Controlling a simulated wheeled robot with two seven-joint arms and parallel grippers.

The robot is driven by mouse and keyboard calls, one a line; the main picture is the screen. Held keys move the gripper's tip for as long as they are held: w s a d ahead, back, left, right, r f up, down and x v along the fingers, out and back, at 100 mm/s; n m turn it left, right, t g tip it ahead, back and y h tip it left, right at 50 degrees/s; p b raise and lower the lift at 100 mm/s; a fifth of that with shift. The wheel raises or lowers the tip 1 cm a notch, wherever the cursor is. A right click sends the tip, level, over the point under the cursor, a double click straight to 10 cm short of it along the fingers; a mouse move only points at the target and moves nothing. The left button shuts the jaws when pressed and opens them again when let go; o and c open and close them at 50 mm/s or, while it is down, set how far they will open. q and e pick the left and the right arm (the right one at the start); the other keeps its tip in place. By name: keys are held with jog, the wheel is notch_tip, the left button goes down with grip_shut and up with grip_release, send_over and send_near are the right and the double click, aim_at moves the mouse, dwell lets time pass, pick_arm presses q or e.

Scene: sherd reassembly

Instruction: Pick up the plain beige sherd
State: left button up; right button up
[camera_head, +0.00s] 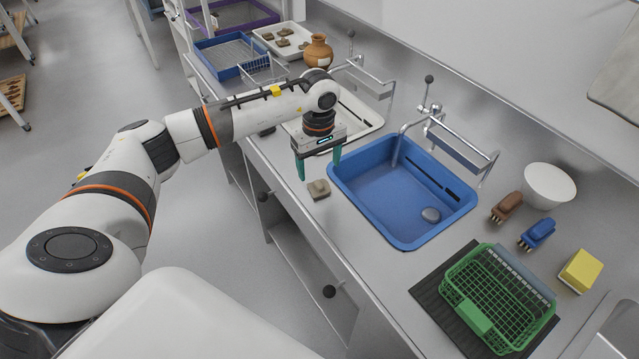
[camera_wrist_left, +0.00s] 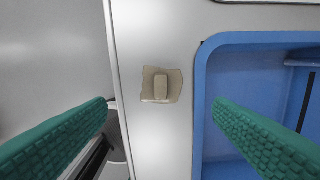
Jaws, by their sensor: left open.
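The plain beige sherd (camera_head: 318,189) lies on the steel counter, just left of the blue sink basin, near the counter's front edge. In the left wrist view the sherd (camera_wrist_left: 161,85) shows as a squarish beige piece with a raised block on top. My left gripper (camera_head: 319,172) is open and empty, pointing down above the counter by the sherd. In the left wrist view its green fingers (camera_wrist_left: 160,112) stand wide apart, and the sherd shows between and beyond them. My right gripper is in neither view.
A green rack (camera_head: 495,293), a brown brush (camera_head: 507,207), a blue brush (camera_head: 537,234), a yellow block (camera_head: 580,271) and a white bowl (camera_head: 549,185) are at right. A jug (camera_head: 318,51) stands at the back.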

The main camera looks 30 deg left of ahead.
aim_at(319, 184)
pick_arm(q)
jog(key=shift+w+f, duration=0.1)
jog(key=shift+f, duration=0.45)
jog(key=shift+w+f, duration=0.15)
jog(key=shift+f, duration=0.1)
notch_tip(319, 184, down, 4)
jog(key=shift+a+f+p, duration=0.15)
jog(key=shift+p, duration=0.95)
jog(key=shift+f, duration=0.45)
jog(key=shift+c, duration=0.3)
jog(key=shift+r, duration=0.1)
jog(key=c, duration=1.1)
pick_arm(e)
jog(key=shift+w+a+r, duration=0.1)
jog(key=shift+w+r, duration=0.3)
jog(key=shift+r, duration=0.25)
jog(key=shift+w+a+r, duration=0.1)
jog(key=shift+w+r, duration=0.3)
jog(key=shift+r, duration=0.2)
